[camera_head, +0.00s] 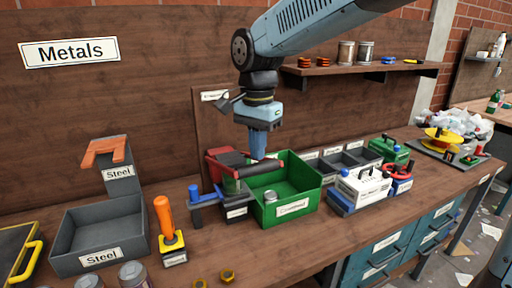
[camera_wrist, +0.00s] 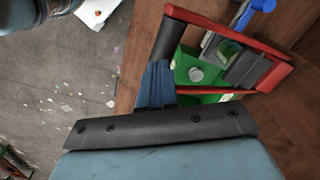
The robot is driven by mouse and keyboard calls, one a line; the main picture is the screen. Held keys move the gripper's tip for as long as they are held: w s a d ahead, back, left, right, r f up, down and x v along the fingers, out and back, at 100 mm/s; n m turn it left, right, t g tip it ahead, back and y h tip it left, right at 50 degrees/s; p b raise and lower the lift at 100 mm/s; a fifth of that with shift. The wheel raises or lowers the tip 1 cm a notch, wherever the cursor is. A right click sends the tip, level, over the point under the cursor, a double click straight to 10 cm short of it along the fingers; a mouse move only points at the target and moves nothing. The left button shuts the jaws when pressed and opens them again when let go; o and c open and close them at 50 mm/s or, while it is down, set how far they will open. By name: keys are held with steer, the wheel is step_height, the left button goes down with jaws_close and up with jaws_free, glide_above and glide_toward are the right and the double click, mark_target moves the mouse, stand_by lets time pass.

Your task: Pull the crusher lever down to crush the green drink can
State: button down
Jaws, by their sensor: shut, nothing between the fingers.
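The crusher, with its red lever (camera_head: 226,155), stands on the bench left of the green bin. The lever's black handle (camera_head: 261,168) reaches out over the bin's near-left side, and it also shows in the wrist view (camera_wrist: 167,40). The green drink can (camera_head: 230,185) sits inside the crusher, mostly hidden behind the frame; its top seems to show between the red arms in the wrist view. My gripper (camera_head: 258,153) is shut and empty, pointing down just above the handle. In the wrist view its blue fingers (camera_wrist: 157,80) are beside the handle's near end; contact cannot be told.
The green bin (camera_head: 310,198) stands right of the crusher. A blue clamp-like tool (camera_head: 207,196) and an orange-handled tool (camera_head: 164,220) are to the left, with grey Steel bins (camera_head: 70,238). White and blue boxes (camera_head: 362,188) are to the right. A wooden board (camera_head: 203,125) stands behind.

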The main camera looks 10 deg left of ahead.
step_height(320, 180, down, 7)
steer(key=s, duration=0.1)
steer(key=shift+d+r, duration=0.2)
steer(key=shift+d, duration=0.2)
stand_by(0.6)
steer(key=shift+s+f, duration=0.1)
step_height(320, 180, down, 9)
steer(key=shift+s+d, duration=0.2)
steer(key=shift+s, duration=0.15)
stand_by(1.1)
steer(key=r, duration=0.3)
steer(key=shift+w+a+r, duration=0.15)
steer(key=shift+w+r, duration=0.1)
steer(key=shift+r, duration=0.15)
stand_by(1.4)
